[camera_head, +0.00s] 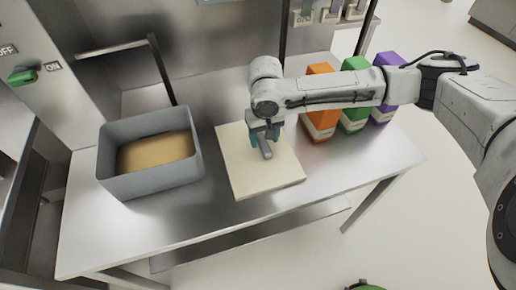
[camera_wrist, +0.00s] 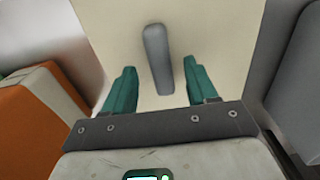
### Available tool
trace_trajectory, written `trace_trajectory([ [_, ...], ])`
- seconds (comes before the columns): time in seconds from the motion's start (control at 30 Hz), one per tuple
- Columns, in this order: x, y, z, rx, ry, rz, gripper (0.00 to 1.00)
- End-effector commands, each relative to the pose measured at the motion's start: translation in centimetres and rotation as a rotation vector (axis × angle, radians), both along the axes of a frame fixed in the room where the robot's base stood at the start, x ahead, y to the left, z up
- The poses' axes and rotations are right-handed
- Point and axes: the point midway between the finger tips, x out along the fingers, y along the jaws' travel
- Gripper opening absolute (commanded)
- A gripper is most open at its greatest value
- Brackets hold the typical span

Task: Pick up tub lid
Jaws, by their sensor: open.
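The tub lid (camera_head: 240,172) is a flat cream square panel lying on the metal table, with a grey bar handle (camera_head: 265,150) at its middle. The lid (camera_wrist: 215,40) and its handle (camera_wrist: 157,58) also show in the wrist view. My gripper (camera_head: 260,142) is over the handle, pointing down. In the wrist view my gripper's teal fingers (camera_wrist: 157,80) are open, one on each side of the handle, with gaps on both sides. I cannot tell the exact height of the fingertips above the lid.
A grey open tub (camera_head: 150,184) with tan contents stands left of the lid. Orange (camera_head: 319,122), green (camera_head: 352,115) and purple (camera_head: 385,110) cartons stand to the right, behind my arm. The table front (camera_head: 200,225) is clear. A metal wall is behind.

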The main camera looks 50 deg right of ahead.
Motion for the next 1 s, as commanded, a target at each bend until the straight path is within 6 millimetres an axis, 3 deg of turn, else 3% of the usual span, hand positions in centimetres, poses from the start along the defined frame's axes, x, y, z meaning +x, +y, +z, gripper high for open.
trace_trajectory([
  [0.13,0.03,0.08,-1.31,0.0,0.0,0.001,0.57],
  [0.4,0.05,0.11,-1.47,0.002,-0.001,0.001,0.56],
  [1.0,0.04,0.1,-1.44,0.002,-0.001,0.001,0.0],
])
